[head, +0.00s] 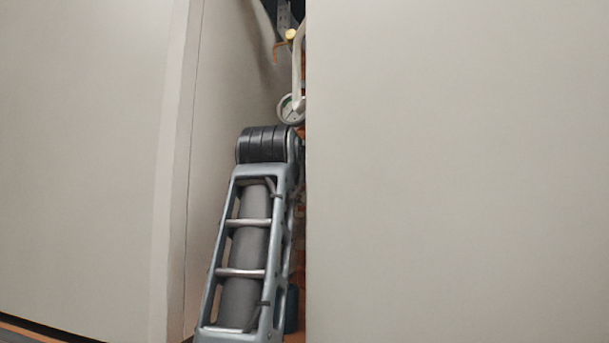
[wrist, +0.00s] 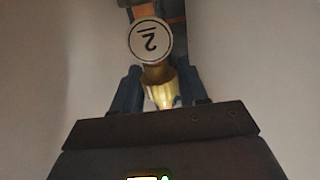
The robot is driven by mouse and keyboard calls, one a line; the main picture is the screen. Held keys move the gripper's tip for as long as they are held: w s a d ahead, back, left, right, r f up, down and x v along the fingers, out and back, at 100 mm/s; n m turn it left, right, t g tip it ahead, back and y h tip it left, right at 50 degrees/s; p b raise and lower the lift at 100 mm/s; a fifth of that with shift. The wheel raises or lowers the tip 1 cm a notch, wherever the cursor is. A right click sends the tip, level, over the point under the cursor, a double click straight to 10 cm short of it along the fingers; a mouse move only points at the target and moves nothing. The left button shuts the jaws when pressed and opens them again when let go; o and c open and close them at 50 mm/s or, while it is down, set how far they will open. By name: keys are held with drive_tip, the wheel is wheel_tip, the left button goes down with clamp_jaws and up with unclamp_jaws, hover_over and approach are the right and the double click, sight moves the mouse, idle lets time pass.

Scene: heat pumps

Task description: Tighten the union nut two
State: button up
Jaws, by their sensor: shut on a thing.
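In the wrist view a brass union nut (wrist: 158,88) sits between the two dark fingers of my gripper (wrist: 160,92), which is shut on it. A round white tag (wrist: 150,41) with an upside-down underlined 2 stands just beyond the nut and covers part of what is behind it. In the head view my arm reaches up into a narrow gap, and my gripper and the nut cannot be made out there.
A large pale panel (head: 460,170) on the right hides much of the gap; another pale wall (head: 85,160) stands on the left. Side room is tight.

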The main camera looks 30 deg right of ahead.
drive_tip(key=shift+m+g+h, duration=0.3)
drive_tip(key=shift+m+g+h+p, duration=1)
drive_tip(key=shift+m+g+h, duration=0.35)
drive_tip(key=shift+g, duration=0.35)
drive_tip(key=shift+m+g+h, duration=0.45)
drive_tip(key=shift+m+g, duration=0.1)
drive_tip(key=shift+g, duration=0.15)
drive_tip(key=o, duration=1.1)
